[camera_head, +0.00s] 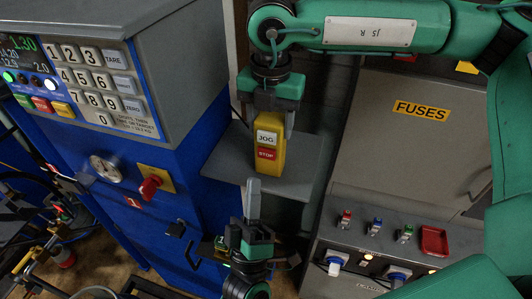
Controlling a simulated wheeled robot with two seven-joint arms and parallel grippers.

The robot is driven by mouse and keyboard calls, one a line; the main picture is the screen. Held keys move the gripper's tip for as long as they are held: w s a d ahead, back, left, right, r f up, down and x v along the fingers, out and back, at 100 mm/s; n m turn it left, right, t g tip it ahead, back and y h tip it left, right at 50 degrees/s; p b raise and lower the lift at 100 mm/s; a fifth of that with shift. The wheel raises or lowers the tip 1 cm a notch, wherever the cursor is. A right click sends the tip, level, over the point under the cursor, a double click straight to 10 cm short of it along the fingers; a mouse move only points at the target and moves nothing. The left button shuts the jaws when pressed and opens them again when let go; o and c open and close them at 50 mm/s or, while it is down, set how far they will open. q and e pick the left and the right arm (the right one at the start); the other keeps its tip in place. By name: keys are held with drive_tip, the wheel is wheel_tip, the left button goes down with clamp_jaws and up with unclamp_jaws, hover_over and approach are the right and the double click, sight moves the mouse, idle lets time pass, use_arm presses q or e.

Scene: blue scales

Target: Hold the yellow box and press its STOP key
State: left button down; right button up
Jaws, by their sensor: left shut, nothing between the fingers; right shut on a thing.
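The yellow box (268,165) stands upright over a small grey shelf (221,160) in the middle of the view. Its face has a white JOG key (267,138) above a red STOP key (266,154). My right gripper (272,118) comes down from above and is shut on the top of the box. My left gripper (253,183) points up from below, shut and empty, with its fingertips just below the STOP key in the picture. I cannot tell whether the fingertips touch the box.
A blue scale cabinet (180,210) with a keypad (93,78) and a red rotary switch (151,187) stands at the left. A grey FUSES cabinet (390,140) stands at the right, above a panel with colored switches (376,225). Cables and fittings lie at the lower left.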

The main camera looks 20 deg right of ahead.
drive_tip(key=o, duration=1.3)
drive_tip(key=shift+c, duration=0.2)
